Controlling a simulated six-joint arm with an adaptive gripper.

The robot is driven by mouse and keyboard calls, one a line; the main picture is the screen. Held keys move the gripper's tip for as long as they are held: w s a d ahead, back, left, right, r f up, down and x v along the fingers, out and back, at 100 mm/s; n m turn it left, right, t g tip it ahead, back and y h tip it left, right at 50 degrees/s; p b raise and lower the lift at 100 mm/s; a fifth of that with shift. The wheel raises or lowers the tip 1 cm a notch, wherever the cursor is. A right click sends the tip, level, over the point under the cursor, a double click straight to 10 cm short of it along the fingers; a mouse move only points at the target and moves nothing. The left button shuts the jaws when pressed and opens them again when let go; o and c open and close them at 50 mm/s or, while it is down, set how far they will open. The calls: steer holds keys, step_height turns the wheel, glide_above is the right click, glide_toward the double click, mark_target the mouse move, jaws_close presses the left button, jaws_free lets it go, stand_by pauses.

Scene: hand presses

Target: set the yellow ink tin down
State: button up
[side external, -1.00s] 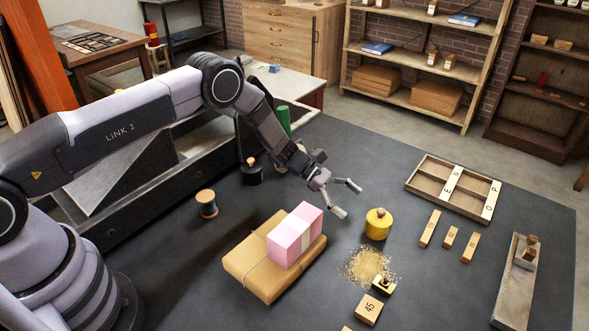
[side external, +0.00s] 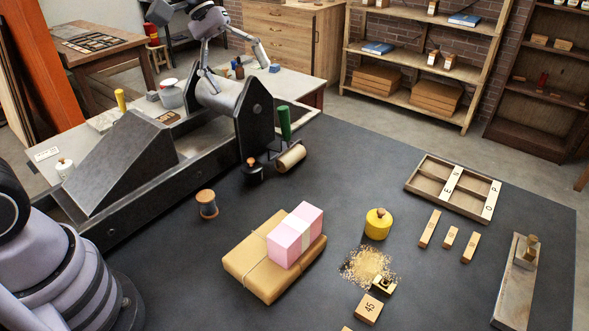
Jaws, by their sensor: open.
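The yellow ink tin (side external: 378,226) stands upright on the dark table top (side external: 440,270), with its lid and wooden knob on top. Nothing touches it. My gripper (side external: 236,70) is at the top of the picture, raised and well away to the upper left of the tin. Its two fingers are spread wide, with nothing between them. The rest of my arm above it is cut off by the picture's edge.
A pink-and-white block sits on a brown wrapped parcel (side external: 265,275) left of the tin. Sawdust-like crumbs (side external: 368,265) and small wooden blocks lie in front. A divided wooden tray (side external: 428,192) is at the right. The press (side external: 125,160) stands at left.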

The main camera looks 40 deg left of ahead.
steer(key=s+a+r+m+t+y, duration=0.1)
steer(key=s+a, duration=0.4)
steer(key=s, duration=0.5)
steer(key=s+a+r+m+t+y, duration=0.2)
steer(key=s+a+m+y, duration=0.3)
steer(key=s, duration=0.5)
steer(key=shift+a+r+t, duration=0.25)
steer(key=shift+a+t, duration=0.05)
steer(key=shift+t, duration=0.6)
